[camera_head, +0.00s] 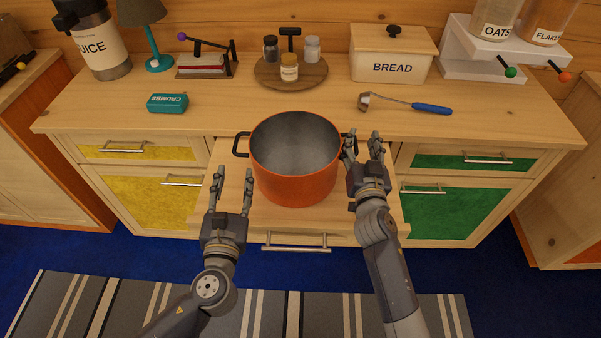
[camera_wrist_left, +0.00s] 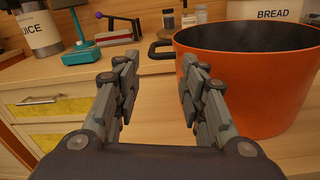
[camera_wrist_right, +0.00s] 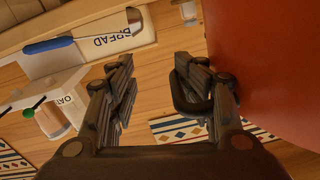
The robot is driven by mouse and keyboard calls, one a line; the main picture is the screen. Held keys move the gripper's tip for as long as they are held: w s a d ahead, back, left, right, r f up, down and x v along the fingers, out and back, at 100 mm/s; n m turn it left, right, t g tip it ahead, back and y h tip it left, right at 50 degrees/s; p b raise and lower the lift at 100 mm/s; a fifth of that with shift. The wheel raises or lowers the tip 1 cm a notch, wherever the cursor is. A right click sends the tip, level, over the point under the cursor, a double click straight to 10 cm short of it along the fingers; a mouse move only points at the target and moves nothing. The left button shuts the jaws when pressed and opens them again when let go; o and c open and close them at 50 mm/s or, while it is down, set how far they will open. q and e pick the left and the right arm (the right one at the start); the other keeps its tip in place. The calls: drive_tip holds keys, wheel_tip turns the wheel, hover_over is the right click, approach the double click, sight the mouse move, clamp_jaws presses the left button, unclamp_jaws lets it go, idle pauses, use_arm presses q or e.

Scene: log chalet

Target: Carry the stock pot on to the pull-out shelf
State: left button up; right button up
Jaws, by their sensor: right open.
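The orange stock pot (camera_head: 295,185) stands upright on the light wood pull-out shelf (camera_head: 225,212), and it is empty as far as I see. My left gripper (camera_head: 232,180) is open and empty, in front of and left of the pot. In the left wrist view the pot's left handle (camera_wrist_left: 160,50) shows between the fingertips, farther off. My right gripper (camera_head: 363,143) is open at the pot's right side. In the right wrist view the dark right handle (camera_wrist_right: 182,102) overlaps one finger; I cannot tell whether they touch.
The counter edge is just behind the pot. Yellow and green drawers flank the shelf.

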use_arm(q)
drive_tip(key=shift+a, duration=0.1)
use_arm(e)
drive_tip(key=shift+a+r, duration=0.1)
drive_tip(key=shift+a, duration=0.05)
drive_tip(key=s, duration=1.2)
drive_tip(key=shift+d, duration=0.25)
use_arm(q)
drive_tip(key=shift+a, duration=0.1)
drive_tip(key=s+a, duration=0.2)
drive_tip(key=a, duration=0.3)
drive_tip(key=shift+s+a, duration=0.15)
drive_tip(key=shift+s, duration=0.25)
use_arm(e)
drive_tip(key=shift+d, duration=0.1)
